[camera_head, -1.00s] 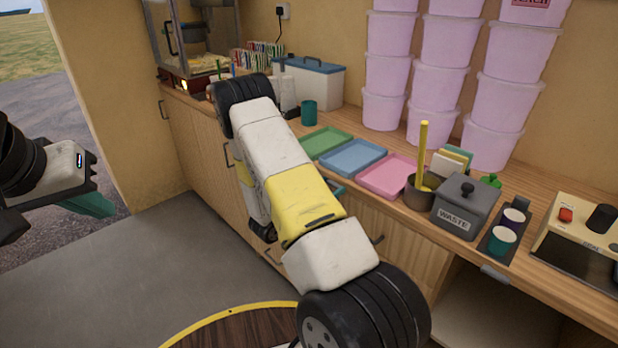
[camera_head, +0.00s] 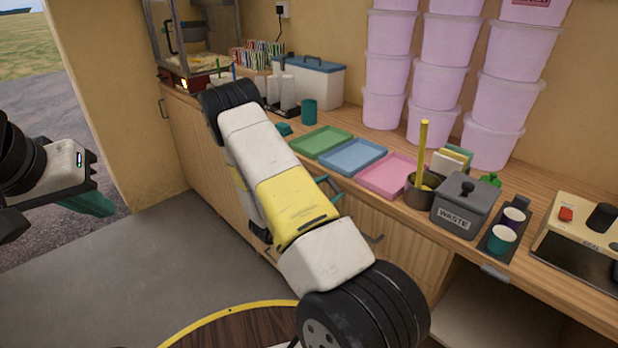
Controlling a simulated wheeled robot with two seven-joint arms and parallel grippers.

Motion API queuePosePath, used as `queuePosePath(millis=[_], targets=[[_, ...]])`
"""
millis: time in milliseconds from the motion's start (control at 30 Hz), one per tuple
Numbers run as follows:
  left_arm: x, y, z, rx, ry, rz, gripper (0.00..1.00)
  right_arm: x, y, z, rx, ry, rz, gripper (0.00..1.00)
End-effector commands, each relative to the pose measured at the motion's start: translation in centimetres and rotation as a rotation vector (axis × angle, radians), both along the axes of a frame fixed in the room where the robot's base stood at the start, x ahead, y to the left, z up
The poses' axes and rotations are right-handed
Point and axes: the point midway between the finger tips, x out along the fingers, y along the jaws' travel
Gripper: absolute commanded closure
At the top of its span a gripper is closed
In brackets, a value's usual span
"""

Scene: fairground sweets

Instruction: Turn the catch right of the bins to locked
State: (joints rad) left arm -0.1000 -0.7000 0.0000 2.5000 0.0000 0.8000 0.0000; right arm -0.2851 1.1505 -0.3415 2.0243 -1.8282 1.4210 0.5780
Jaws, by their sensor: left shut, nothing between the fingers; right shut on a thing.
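My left gripper (camera_head: 88,200) is at the far left over the floor, its teal fingers shut and empty. My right arm reaches across the middle and hides most of my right gripper. Only a small teal piece that looks like its fingertip (camera_head: 335,194) shows beside my arm, at the counter's front below the blue tray. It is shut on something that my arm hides. I cannot clearly make out the catch or its setting. Several stacked pink tubs (camera_head: 424,82) stand at the back of the counter; I cannot tell if these are the bins.
On the counter (camera_head: 545,262) are a green tray (camera_head: 321,141), a blue tray (camera_head: 353,157), a pink tray (camera_head: 388,175), a grey waste box (camera_head: 465,205) and a cup holder (camera_head: 494,246). The grey floor at left is clear.

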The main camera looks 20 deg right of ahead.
Motion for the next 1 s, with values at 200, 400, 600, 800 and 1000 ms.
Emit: queuePosePath(millis=[200,400,600,800,1000], targets=[[0.0,0.0,0.0,0.0,0.0,0.0,1.0,0.2,0.2,-0.4,0.079,-0.187,0.003,0.82],[0.0,0.0,0.0,0.0,0.0,0.0,1.0,0.4,0.2,-0.6,0.152,-0.363,0.001,0.82],[0.0,0.0,0.0,0.0,0.0,0.0,1.0,0.7,0.4,-0.9,0.225,-0.537,0.001,0.82],[0.0,0.0,0.0,0.0,0.0,0.0,1.0,1.0,0.5,-1.0,0.292,-0.696,0.002,0.82],[0.0,0.0,0.0,0.0,0.0,0.0,1.0,1.2,0.6,-1.1,0.345,-0.823,0.002,0.82]])
